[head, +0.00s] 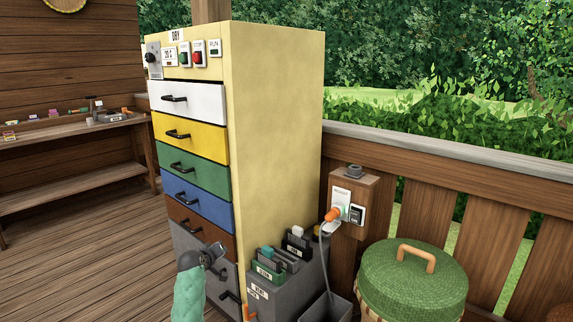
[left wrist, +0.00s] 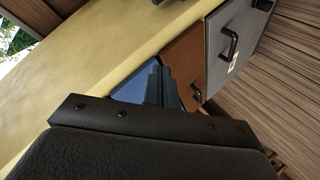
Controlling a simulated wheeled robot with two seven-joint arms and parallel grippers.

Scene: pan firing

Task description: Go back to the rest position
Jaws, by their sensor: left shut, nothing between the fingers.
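My left gripper (head: 218,254) is shut and empty, in front of the grey bottom drawers of a yellow cabinet (head: 275,110). Its arm comes up from the bottom edge in a green sleeve. In the left wrist view the shut fingers (left wrist: 161,82) show in front of the blue drawer (left wrist: 135,86), with the brown drawer (left wrist: 184,62) beside them. Whether the fingers touch the cabinet I cannot tell. My right gripper is not in either view.
A grey box with card slots (head: 272,295) stands at the cabinet's right side. A green-lidded basket (head: 412,280) and a wooden railing (head: 450,165) are on the right. A low bench (head: 75,190) is at the left. The plank floor (head: 90,255) is clear.

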